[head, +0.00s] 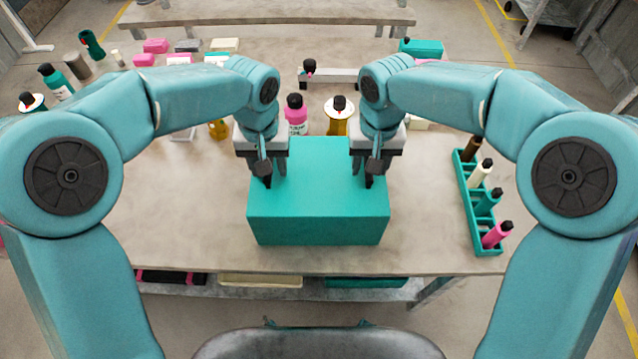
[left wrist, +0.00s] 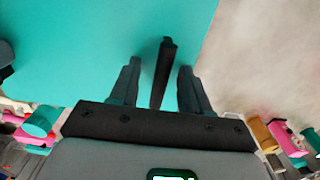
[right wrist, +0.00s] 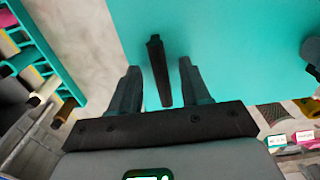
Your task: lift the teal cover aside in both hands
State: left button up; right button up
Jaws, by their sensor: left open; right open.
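The teal cover (head: 318,215) is a closed box shape standing on the table in the middle of the head view. Its teal face fills much of the left wrist view (left wrist: 90,50) and of the right wrist view (right wrist: 230,60). My left gripper (head: 266,180) is over its left side and my right gripper (head: 370,182) over its right side. Both are open. A black upright bar (left wrist: 163,70) stands between my left fingers, with gaps on both sides. A similar black bar (right wrist: 158,70) stands between my right fingers, also with gaps. What lies under the cover is hidden.
A teal rack (head: 480,200) with several bottles stands right of the cover. A pink bottle (head: 296,115) and an amber bottle (head: 339,118) stand behind it. More items crowd the back left. The table (head: 180,215) is bare left of the cover, with a narrower bare strip right.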

pick_arm(q)
jog(key=shift+w+a+f, duration=0.15)
jog(key=shift+w+f, duration=0.15)
pick_arm(e)
jog(key=shift+w+a+f, duration=0.1)
jog(key=shift+w+f, duration=0.2)
pick_arm(q)
jog(key=shift+s, duration=0.1)
pick_arm(e)
jog(key=shift+s, duration=0.1)
pick_arm(q)
jog(key=shift+s+r, duration=0.15)
jog(key=shift+c, duration=0.9)
pick_arm(e)
jog(key=shift+s+r, duration=0.15)
jog(key=shift+c, duration=0.9)
pick_arm(q)
jog(key=c, duration=0.5)
pick_arm(e)
jog(key=c, duration=0.5)
pick_arm(q)
grip_shut()
pick_arm(e)
grip_shut()
